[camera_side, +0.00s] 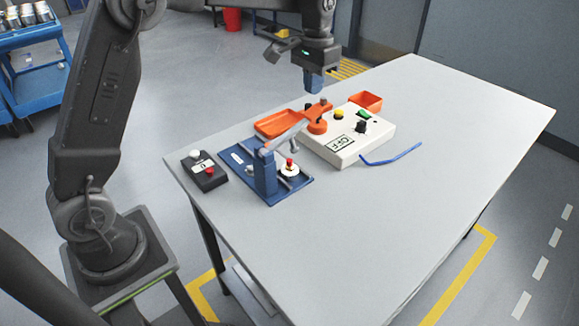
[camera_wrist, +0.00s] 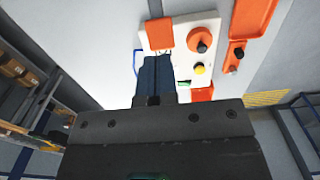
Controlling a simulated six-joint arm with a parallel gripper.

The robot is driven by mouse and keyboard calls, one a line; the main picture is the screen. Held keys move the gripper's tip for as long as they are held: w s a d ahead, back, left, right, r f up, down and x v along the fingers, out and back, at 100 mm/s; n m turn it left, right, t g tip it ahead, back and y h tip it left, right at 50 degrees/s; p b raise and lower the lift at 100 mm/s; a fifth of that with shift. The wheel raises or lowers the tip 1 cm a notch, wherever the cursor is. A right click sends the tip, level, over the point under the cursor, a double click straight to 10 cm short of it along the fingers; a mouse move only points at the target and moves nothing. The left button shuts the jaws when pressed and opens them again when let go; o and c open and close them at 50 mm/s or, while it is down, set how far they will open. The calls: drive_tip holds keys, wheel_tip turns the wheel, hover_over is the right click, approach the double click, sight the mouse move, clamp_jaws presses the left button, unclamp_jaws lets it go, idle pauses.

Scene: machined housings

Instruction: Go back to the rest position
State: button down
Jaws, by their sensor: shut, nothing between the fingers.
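My gripper (camera_side: 313,82) hangs above the far part of the table, pointing down, with its blue fingers shut and empty. It is above and behind the white control box and touches nothing. In the wrist view the shut blue fingers (camera_wrist: 156,74) show against the white box (camera_wrist: 188,30) and cover part of it. My arm rises from its stand at the left and reaches over to the table.
On the grey table (camera_side: 430,150) stand the white control box (camera_side: 345,142), orange trays (camera_side: 280,124), a blue fixture (camera_side: 266,178) with a lever, a black button box (camera_side: 205,172) and a blue bent rod (camera_side: 392,158). The right side is clear.

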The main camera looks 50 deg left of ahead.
drive_tip(key=s+d+r+t, duration=0.2)
drive_tip(key=s+r, duration=0.1)
drive_tip(key=s, duration=0.8)
drive_tip(key=s+d+r+t, duration=0.1)
drive_tip(key=s+r+t, duration=0.15)
drive_tip(key=s, duration=0.75)
drive_tip(key=s+f+t, duration=0.1)
drive_tip(key=s+f, duration=0.2)
drive_tip(key=s, duration=0.5)
drive_tip(key=shift+s+d+f, duration=0.15)
drive_tip(key=shift+d+f, duration=0.05)
drive_tip(key=shift+d, duration=0.25)
drive_tip(key=c, duration=1.9)
unclamp_jaws()
